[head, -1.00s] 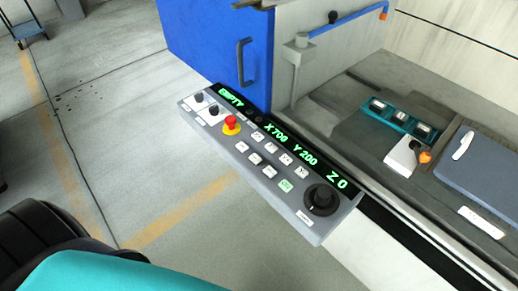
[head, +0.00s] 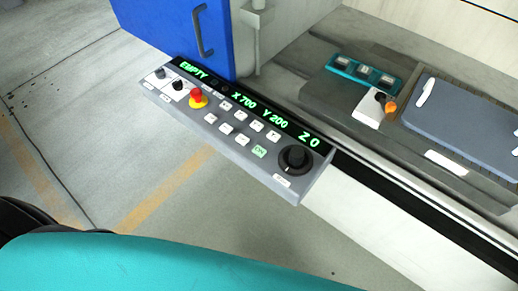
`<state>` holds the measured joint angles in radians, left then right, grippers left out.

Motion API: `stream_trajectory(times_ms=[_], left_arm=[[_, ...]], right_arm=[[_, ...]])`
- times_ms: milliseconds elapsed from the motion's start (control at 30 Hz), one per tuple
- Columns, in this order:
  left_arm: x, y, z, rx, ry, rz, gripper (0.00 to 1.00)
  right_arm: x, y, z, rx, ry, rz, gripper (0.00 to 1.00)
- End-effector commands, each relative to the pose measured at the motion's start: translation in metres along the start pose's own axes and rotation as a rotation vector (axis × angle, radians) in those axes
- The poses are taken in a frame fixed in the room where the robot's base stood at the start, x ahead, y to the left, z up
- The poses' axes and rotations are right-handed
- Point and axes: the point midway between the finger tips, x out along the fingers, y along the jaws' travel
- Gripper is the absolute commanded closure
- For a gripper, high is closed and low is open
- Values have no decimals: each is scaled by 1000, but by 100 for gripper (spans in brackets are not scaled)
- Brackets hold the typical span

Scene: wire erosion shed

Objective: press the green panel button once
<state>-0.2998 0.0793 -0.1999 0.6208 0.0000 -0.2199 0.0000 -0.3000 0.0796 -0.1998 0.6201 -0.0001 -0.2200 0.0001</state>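The green panel button (head: 260,151) is a small pale square with green marking, on the grey control panel (head: 219,150) in the head view. It sits left of a large black knob (head: 295,158) and below the "Y 200" part of the green-lit display (head: 250,104). Several white buttons lie in rows to its left. A red emergency stop (head: 197,98) on a yellow base is further left. Nothing covers the green button. Neither gripper is in view.
A blue cabinet door (head: 190,35) with a dark handle stands behind the panel. A teal block (head: 364,70), a white box with an orange knob (head: 372,108) and a grey-blue plate (head: 462,112) are on the machine bed to the right. Floor in front of the panel is clear.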

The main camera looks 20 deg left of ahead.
Motion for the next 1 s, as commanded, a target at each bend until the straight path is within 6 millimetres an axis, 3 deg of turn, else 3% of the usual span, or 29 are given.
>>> stream_trajectory(times_ms=[33,200,1000], left_arm=[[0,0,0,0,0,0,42],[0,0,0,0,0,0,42],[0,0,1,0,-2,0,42]], right_arm=[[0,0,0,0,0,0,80],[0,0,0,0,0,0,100],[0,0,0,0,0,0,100]])
